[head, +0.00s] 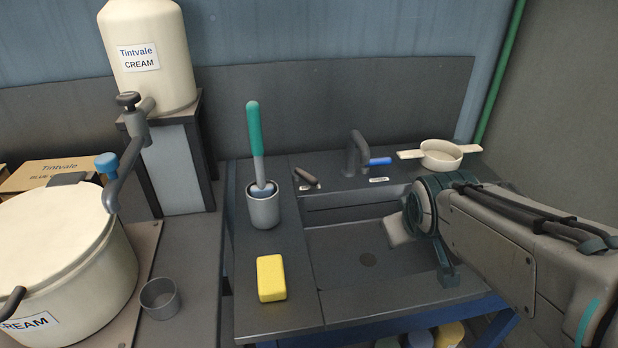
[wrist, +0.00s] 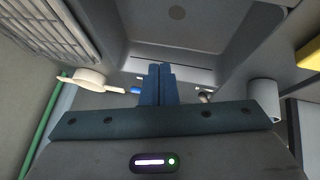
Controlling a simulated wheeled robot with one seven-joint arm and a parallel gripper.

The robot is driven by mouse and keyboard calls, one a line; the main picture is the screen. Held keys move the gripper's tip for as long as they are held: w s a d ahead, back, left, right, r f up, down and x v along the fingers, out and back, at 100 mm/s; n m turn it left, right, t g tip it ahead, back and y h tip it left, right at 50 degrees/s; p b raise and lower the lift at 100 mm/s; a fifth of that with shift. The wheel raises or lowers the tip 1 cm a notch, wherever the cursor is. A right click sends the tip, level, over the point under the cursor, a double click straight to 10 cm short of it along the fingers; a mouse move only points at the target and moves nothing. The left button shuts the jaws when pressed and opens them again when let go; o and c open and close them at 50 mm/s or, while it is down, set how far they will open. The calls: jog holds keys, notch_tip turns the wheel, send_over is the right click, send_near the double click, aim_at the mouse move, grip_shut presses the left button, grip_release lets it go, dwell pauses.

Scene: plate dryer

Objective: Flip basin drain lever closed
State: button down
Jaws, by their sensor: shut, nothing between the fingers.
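A short dark lever with a small label in front of it (head: 307,177) sits on the back ledge of the basin, left of the tap, and lies at a slant. I take it for the drain lever; I cannot read its label. In the wrist view the lever (wrist: 205,96) shows small, just right of the fingers. The grey sunken basin (head: 340,245) has a round dark drain in its floor. My gripper (wrist: 160,72) is shut and empty, its two blue fingers together. In the head view my arm reaches in from the right, over the basin's right side, apart from the lever.
The dark tap (head: 355,150) with a blue handle (head: 380,161) stands right of the lever. A cream strainer (head: 441,153) lies at the back right. A grey cup (head: 263,208) with a green-handled brush and a yellow sponge (head: 271,278) stand left of the basin.

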jog(key=w+a+f+n+t+y+b, duration=0.1)
jog(key=w+a+f+n+t+b, duration=0.1)
jog(key=w+f+n+t+b, duration=0.3)
jog(key=w+a+f+n+t+y+b, duration=0.1)
jog(key=w+a+n+b, duration=0.2)
jog(key=w+b, duration=0.45)
jog(key=n+t+y+b, duration=0.2)
jog(key=n+y+b, duration=0.5)
jog(key=n+b, duration=0.35)
send_near(305, 195)
notch_tip(305, 195, up, 4)
jog(key=shift+f+m, duration=0.25)
jog(key=shift+m, duration=0.2)
jog(key=shift+w, duration=0.15)
jog(key=b+x, duration=0.1)
jog(key=x, duration=0.8)
jog(key=shift+w+a+r+b, duration=0.1)
jog(key=shift+w+a+b, duration=0.15)
jog(key=shift+w+b, duration=0.15)
jog(key=shift+r+y+p, duration=0.15)
jog(key=shift+y+p, duration=0.25)
jog(key=shift+p, duration=0.05)
